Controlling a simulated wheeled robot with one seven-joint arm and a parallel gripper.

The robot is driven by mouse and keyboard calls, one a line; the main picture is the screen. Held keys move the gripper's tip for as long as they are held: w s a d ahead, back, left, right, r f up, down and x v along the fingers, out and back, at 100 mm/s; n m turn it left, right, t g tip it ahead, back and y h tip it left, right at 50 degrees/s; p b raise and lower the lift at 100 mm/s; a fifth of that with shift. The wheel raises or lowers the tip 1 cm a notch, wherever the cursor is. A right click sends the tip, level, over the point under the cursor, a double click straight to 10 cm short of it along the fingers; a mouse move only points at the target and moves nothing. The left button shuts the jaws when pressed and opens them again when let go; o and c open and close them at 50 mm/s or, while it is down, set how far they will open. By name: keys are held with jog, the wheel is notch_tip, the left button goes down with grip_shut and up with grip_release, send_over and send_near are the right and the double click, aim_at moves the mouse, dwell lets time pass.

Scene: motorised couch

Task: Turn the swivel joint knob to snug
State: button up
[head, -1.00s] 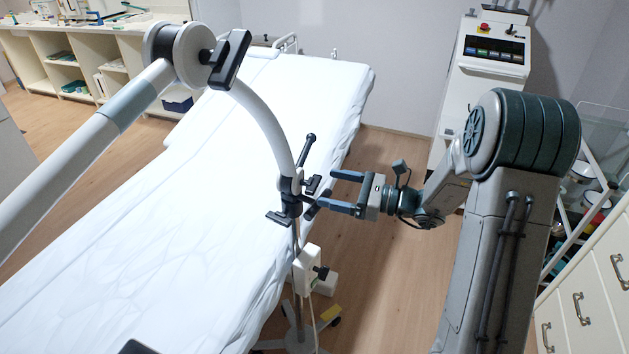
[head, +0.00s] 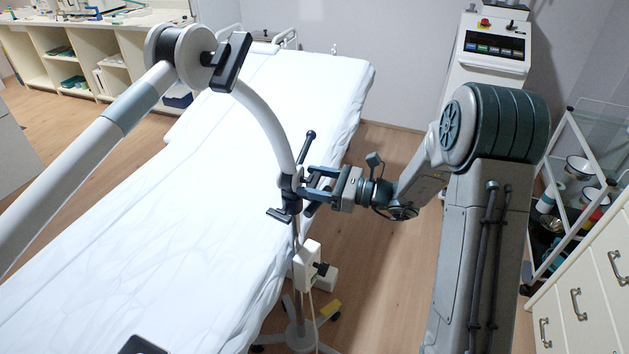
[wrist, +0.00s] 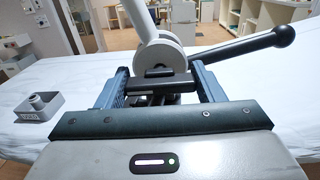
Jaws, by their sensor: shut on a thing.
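My gripper (head: 312,188) is at the small joint on the lower end of the curved white arm (head: 268,125), over the couch's right edge. In the wrist view its two blue-grey fingers (wrist: 160,88) stand either side of a dark bar-shaped knob (wrist: 158,76), shut on it. The knob sits in front of the pale round joint housing (wrist: 163,57). In the head view the fingers mostly hide this knob. How far it is turned cannot be told.
A black lever (head: 307,150) rises from the joint, close to the fingers. A larger joint with its own black knob (head: 232,62) is higher up the white arm. The couch (head: 190,200) lies left. A trolley (head: 570,190) stands right.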

jog(key=m+p, duration=0.2)
jog(key=shift+r+p, duration=0.25)
jog(key=shift+p, duration=0.1)
jog(key=shift+m+p, duration=0.7)
jog(key=shift+m, duration=0.1)
jog(key=shift+f+m, duration=0.25)
jog(key=shift+m, duration=0.15)
jog(key=o, duration=1)
jog(key=shift+d, duration=0.1)
jog(key=b+v, duration=0.2)
jog(key=v, duration=1.1)
jog(key=shift+s+d, duration=0.1)
jog(key=shift+d, duration=0.25)
